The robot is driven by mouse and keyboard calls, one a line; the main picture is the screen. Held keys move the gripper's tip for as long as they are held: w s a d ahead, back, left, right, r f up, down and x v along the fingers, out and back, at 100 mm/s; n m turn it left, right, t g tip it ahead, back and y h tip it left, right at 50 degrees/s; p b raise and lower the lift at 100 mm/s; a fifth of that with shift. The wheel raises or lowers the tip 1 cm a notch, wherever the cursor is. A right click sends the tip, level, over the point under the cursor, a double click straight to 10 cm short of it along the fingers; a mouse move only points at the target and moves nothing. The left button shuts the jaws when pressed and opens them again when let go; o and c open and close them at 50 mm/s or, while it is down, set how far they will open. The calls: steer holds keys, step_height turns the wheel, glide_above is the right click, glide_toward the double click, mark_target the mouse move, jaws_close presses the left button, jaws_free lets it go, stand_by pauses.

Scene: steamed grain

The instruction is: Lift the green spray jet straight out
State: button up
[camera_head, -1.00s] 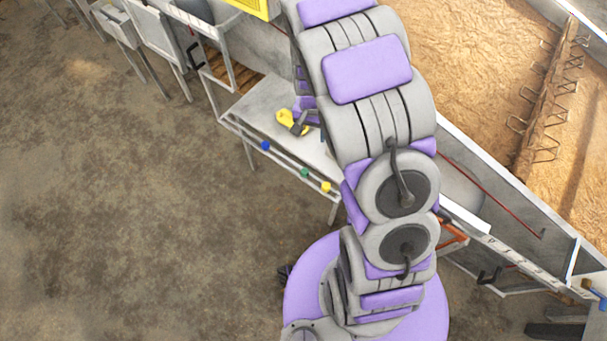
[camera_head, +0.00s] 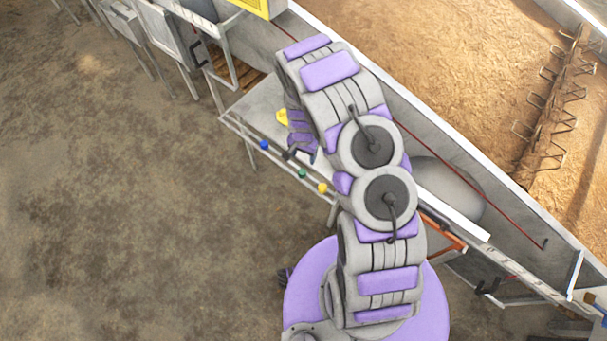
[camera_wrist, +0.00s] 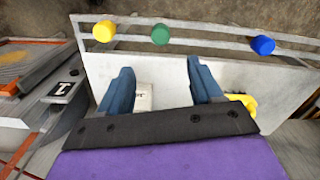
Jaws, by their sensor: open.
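The green spray jet (camera_head: 302,174) sits on the rail (camera_head: 270,152) along the front edge of the metal bench, between the blue jet (camera_head: 264,145) and the yellow jet (camera_head: 322,188). In the wrist view the green jet (camera_wrist: 160,34) is ahead of my gripper (camera_wrist: 157,80), roughly centred between the two blue fingers. The fingers are apart and empty, short of the rail. In that view the yellow jet (camera_wrist: 104,31) is at left and the blue jet (camera_wrist: 262,45) at right. In the head view my gripper (camera_head: 303,157) is partly hidden by my arm.
A yellow object (camera_wrist: 243,103) lies on the bench top (camera_wrist: 160,70) beside my right finger, and a small white label (camera_wrist: 144,97) shows between the fingers. A trough of tan grain (camera_head: 440,60) lies behind the bench. Open floor (camera_head: 130,220) spreads in front.

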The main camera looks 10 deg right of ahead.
mark_target(302, 172)
steer(key=f, duration=0.2)
steer(key=a+f+b, duration=0.1)
steer(key=f, duration=0.4)
steer(key=shift+a+f, duration=0.1)
steer(key=shift+a, duration=0.05)
steer(key=shift+d+f+b, duration=0.25)
steer(key=shift+f+b, duration=0.1)
steer(key=shift+f, duration=0.1)
steer(key=f, duration=0.1)
steer(key=f+b, duration=0.1)
steer(key=f, duration=0.1)
steer(key=shift+s+d+f+b, duration=0.25)
steer(key=shift+d+f+b, duration=0.05)
steer(key=shift+f+b, duration=0.1)
steer(key=shift+f, duration=0.3)
steer(key=shift+w+a, duration=0.1)
steer(key=shift+a, duration=0.2)
steer(key=shift+r, duration=0.1)
steer(key=shift+c, duration=0.2)
steer(key=shift+d, duration=0.15)
steer(key=c, duration=1.1)
